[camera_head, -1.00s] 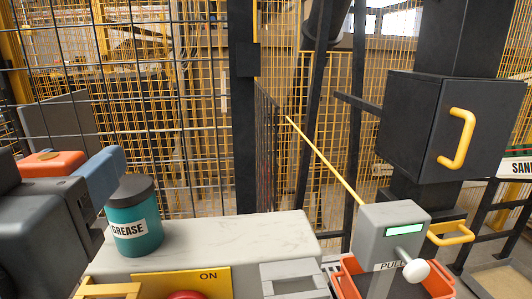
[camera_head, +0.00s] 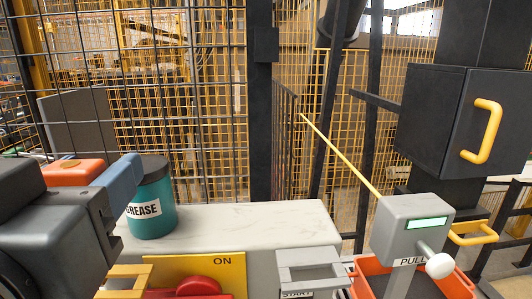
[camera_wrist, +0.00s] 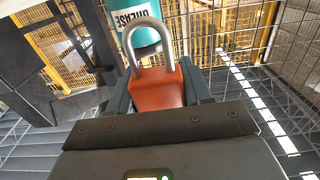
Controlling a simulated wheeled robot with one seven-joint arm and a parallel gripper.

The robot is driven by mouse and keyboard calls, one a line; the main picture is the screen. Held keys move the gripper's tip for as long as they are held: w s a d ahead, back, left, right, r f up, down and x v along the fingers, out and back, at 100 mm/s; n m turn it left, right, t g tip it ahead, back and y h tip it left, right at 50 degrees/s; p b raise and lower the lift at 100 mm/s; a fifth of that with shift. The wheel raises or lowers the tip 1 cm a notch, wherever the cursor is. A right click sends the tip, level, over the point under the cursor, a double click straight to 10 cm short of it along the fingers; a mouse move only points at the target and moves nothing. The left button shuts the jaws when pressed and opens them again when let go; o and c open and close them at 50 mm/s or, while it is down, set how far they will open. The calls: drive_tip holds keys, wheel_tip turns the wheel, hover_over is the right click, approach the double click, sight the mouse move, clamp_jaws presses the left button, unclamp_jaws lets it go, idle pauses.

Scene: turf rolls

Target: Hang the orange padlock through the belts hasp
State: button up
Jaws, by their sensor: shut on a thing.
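The orange padlock (camera_wrist: 158,88) is between the fingers of my gripper (camera_wrist: 157,94) in the wrist view. Its grey shackle points away from the palm and looks closed. In the head view the padlock's orange body (camera_head: 70,173) shows at the left, partly behind my gripper (camera_head: 112,190) and its blue finger. My gripper is shut on the padlock and holds it raised at the left, near the grease can. No label reading BELTS shows, so I cannot tell which part is the belts hasp. A yellow panel (camera_head: 180,268) marked ON, with a red handle (camera_head: 198,286), is low in the head view.
A teal grease can (camera_head: 152,205) stands on the pale worktop (camera_head: 245,225). A grey START box (camera_head: 310,268) and a grey PULL box (camera_head: 412,222) with a white knob are to the right. A red-orange bin (camera_head: 455,285) is beside it. Mesh fencing (camera_head: 200,120) stands behind.

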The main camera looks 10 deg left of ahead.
drive_tip(key=shift+f+b, duration=0.75)
drive_tip(key=shift+f, duration=0.5)
drive_tip(key=shift+f+b, duration=2)
drive_tip(key=shift+f, duration=0.55)
idle(0.5)
drive_tip(key=o, duration=1.2)
drive_tip(key=shift+b+v, duration=0.55)
drive_tip(key=shift+v, duration=3.35)
